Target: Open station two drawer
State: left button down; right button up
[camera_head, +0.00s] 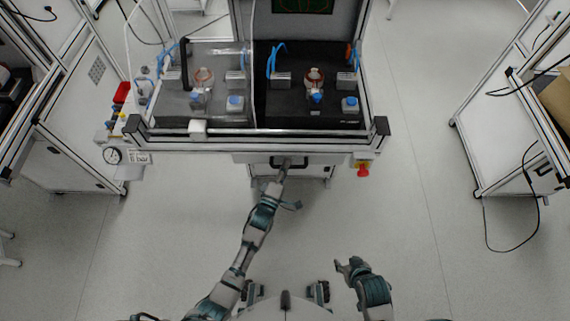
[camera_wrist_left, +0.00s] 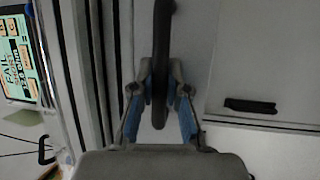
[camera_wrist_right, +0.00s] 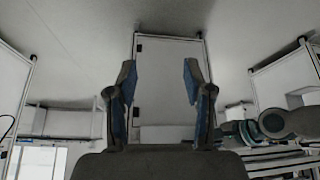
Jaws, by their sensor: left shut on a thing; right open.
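The station drawer front (camera_head: 318,159) is a light panel under the front edge of the middle workstation, with a dark bar handle (camera_head: 297,162). My left gripper (camera_head: 284,165) reaches up to the handle. In the left wrist view its blue-padded fingers (camera_wrist_left: 160,98) are shut around the dark handle bar (camera_wrist_left: 162,45), one on each side. The panel looks about flush under the bench edge, but I cannot tell exactly how far out it is. My right gripper (camera_head: 346,266) is open and empty, low over the floor, away from the station.
The workstation's front rail (camera_head: 260,136) runs above the drawer, with stator fixtures (camera_head: 314,78) on the bench. Other cabinets stand at both sides. The floor (camera_head: 405,215) between is clear.

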pick_arm(q)
jog(key=s+p, duration=0.1)
jog(key=s, duration=0.3)
jog(key=shift+s+d+p, duration=0.1)
jog(key=shift+d+p, duration=0.3)
pick_arm(e)
jog(key=s+d+g, duration=0.2)
jog(key=s+g, duration=0.1)
jog(key=s, duration=0.3)
pick_arm(q)
jog(key=s+p, duration=0.5)
jog(key=s, duration=1.1)
jog(key=shift+s+f, duration=0.2)
jog(key=shift+f, duration=0.05)
pick_arm(e)
notch_tip(320, 180, down, 17)
jog(key=s+g, duration=0.1)
jog(key=shift+h, duration=0.4)
jog(key=shift+a+r, duration=0.15)
jog(key=shift+a, duration=0.15)
pick_arm(q)
jog(key=c, duration=1.2)
grip_release()
jog(key=shift+d, duration=0.15)
jog(key=shift+o, duration=0.2)
jog(key=v, duration=1.1)
jog(key=shift+s, duration=0.2)
pick_arm(e)
jog(key=shift+d, duration=0.45)
